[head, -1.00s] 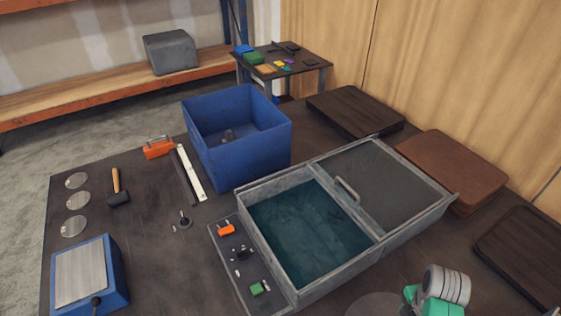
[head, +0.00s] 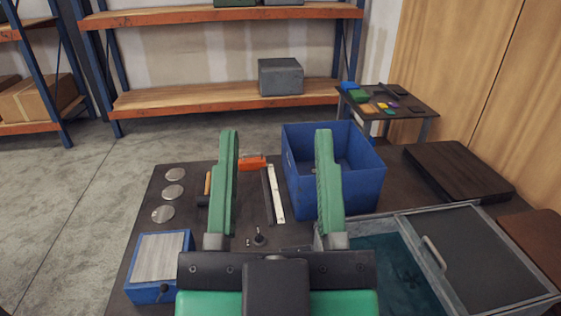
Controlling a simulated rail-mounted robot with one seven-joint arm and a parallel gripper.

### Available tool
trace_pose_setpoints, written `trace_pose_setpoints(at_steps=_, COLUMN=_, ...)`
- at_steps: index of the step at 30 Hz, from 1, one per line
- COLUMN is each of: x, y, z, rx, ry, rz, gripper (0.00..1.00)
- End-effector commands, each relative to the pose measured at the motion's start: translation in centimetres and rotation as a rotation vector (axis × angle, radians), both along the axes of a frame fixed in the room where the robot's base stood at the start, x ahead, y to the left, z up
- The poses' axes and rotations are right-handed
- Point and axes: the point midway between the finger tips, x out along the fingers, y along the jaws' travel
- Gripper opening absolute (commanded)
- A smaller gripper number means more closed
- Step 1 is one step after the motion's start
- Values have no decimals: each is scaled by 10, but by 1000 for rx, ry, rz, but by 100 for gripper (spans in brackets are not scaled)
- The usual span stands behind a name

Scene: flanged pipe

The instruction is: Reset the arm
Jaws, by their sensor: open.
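My gripper (head: 278,150) stands large in the lower middle of the head view. Its two green fingers point up and away, spread wide apart, with nothing between them that they touch. It appears in front of the dark workbench (head: 145,225). The right finger covers part of the blue bin (head: 362,190), and the left finger covers most of a hammer. The black and green gripper body hides the near middle of the bench. The rest of the arm is out of view.
A grey metal tank (head: 480,290) with dark liquid and a handled lid is at right. A blue box with a metal top (head: 160,262) is at left, below several metal discs (head: 172,191). An orange-handled tool (head: 252,162) and a steel bar (head: 274,195) lie mid-bench. Shelving (head: 205,100) stands behind.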

Motion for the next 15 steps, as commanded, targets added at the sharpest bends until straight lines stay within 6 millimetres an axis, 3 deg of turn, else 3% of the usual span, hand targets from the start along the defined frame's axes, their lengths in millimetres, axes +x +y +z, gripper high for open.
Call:
trace_pose_setpoints(at_steps=10, x=-2, y=1, z=2, rx=8, ry=-7, rz=8, gripper=51)
trace_pose_setpoints(at_steps=15, x=-2, y=1, z=50, rx=9, ry=-6, rz=10, gripper=51)
